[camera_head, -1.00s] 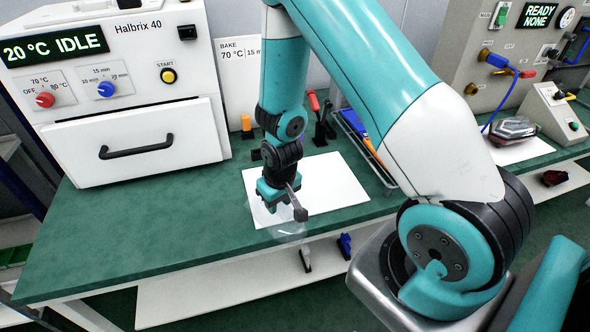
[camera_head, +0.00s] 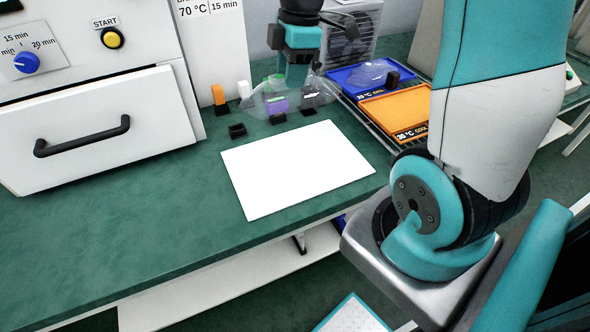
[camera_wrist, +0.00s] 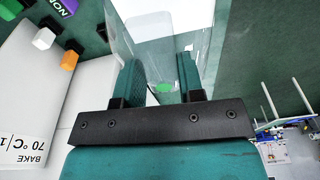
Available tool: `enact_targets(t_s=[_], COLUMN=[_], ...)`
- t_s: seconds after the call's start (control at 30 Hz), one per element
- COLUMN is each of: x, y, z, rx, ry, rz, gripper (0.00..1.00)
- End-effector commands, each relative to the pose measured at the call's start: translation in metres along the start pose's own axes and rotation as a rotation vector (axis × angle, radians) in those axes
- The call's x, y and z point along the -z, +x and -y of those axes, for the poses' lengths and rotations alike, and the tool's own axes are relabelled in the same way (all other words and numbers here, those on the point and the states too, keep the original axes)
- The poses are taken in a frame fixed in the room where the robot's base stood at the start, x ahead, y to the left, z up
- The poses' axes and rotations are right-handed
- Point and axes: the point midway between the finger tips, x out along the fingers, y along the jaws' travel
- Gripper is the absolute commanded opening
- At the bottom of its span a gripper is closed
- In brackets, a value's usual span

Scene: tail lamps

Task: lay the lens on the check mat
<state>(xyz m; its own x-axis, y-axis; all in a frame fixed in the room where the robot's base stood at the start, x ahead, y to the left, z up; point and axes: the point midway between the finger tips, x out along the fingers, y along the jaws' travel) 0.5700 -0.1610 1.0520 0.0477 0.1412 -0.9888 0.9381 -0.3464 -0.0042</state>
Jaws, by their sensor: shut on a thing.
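A clear, see-through lens (camera_head: 256,101) is held in my gripper (camera_head: 292,85) above the back of the bench, behind the white check mat. In the wrist view the lens (camera_wrist: 143,32) stretches away from between the two fingers of my gripper (camera_wrist: 161,82). Its outline is faint against the background. The check mat (camera_head: 297,168) is a flat white sheet on the green bench, with nothing on it. It shows partly behind the lens in the wrist view (camera_wrist: 184,14).
A white oven (camera_head: 110,130) stands at the left. Small holders with orange (camera_head: 218,97), white and purple pieces stand behind the mat. A blue tray (camera_head: 347,76) bearing a clear piece and an orange tray (camera_head: 398,112) lie at the right. The bench front (camera_head: 120,235) is clear.

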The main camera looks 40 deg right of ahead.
Motion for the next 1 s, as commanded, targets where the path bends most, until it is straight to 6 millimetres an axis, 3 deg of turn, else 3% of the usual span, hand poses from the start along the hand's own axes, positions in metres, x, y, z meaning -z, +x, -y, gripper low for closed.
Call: enact_targets(t_s=[0.07,0.17,0.6,1.0], x=[-0.003,-0.007,-0.024,-0.032], y=[-0.004,0.006,0.123,0.174], z=[0.004,0.006,0.006,0.005], rx=[0.004,0.013,0.015,0.012], ry=[-0.049,-0.073,-0.070,-0.071], rz=[-0.001,-0.001,0.000,0.000], gripper=[0.00,0.00,0.00,0.00])
